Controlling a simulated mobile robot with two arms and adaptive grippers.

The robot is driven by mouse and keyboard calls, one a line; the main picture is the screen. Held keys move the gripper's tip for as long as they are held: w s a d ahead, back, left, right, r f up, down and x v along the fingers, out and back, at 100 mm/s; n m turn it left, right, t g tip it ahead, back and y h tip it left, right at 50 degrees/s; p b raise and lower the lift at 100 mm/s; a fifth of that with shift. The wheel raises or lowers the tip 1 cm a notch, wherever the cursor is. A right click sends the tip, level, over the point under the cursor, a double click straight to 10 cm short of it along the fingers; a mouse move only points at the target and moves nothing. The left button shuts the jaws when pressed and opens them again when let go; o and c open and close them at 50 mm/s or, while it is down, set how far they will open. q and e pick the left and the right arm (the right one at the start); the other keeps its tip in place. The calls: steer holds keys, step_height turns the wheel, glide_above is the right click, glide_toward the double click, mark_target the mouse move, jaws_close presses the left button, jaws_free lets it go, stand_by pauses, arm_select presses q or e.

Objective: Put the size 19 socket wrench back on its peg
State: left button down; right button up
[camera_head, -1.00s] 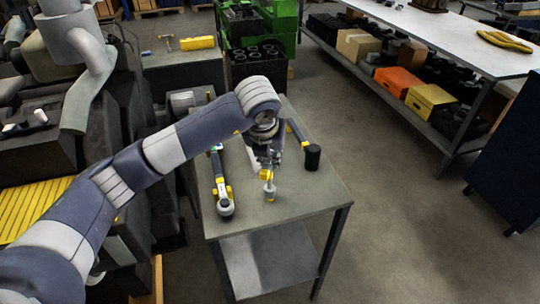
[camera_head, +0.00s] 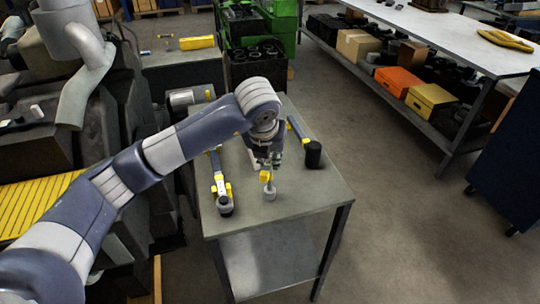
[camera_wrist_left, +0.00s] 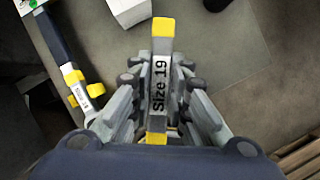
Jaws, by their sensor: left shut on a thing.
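The size 19 socket wrench shows its label in the left wrist view (camera_wrist_left: 160,85), between my finger pads, with yellow parts above and below the label. My left gripper (camera_head: 265,162) is shut on it over the grey workbench (camera_head: 305,205). In the head view the held wrench (camera_head: 269,190) shows a yellow part and a grey end below the fingers. Whether this end touches the bench is not clear. The peg cannot be made out. My right gripper is not in view.
Another wrench with yellow parts (camera_head: 221,186) lies on the bench to the left. A hammer with a black head (camera_head: 314,154) lies to the right. A dark machine (camera_head: 120,215) stands close on the left. The bench's front right is clear.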

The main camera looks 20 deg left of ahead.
arm_select(q)
steer(key=shift+f, duration=0.25)
steer(key=c, duration=1.5)
jaws_free()
steer(key=shift+o, duration=0.2)
steer(key=o, duration=0.6)
steer(key=shift+r+p, duration=1.85)
steer(key=shift+r, duration=2.7)
